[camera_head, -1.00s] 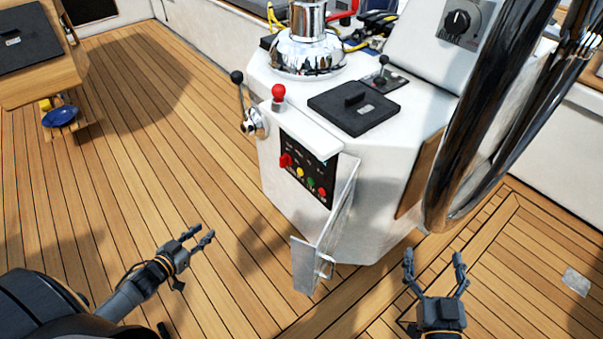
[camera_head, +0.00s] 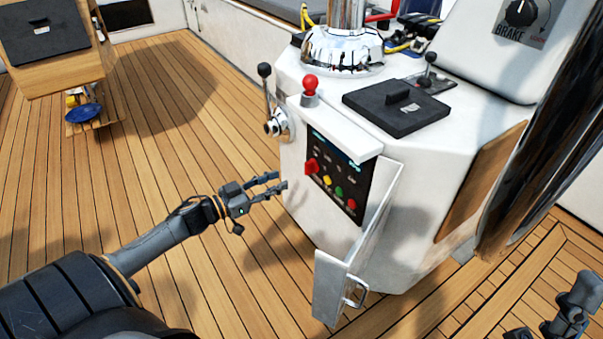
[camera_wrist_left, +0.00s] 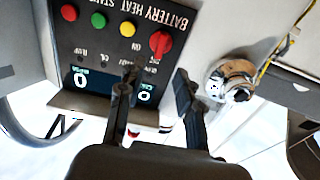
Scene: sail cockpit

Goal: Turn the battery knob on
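The battery knob (camera_head: 311,166) is the red rotary knob at the left of the black control panel (camera_head: 342,160) on the white pedestal. In the left wrist view the knob (camera_wrist_left: 160,43) sits by the word BATTERY, and the picture is upside down. My left gripper (camera_head: 283,181) is open and empty, just left of the panel; in the wrist view its two fingers (camera_wrist_left: 157,84) point towards the knob with a gap before it. My right gripper (camera_head: 573,312) shows partly at the lower right corner, far from the panel; its fingers are unclear.
The panel's white door (camera_head: 375,225) hangs open on the right side. Yellow (camera_head: 327,180), green and red buttons sit beside the knob. A red-topped lever (camera_head: 310,88) and a chrome lever (camera_head: 268,100) stand above and left.

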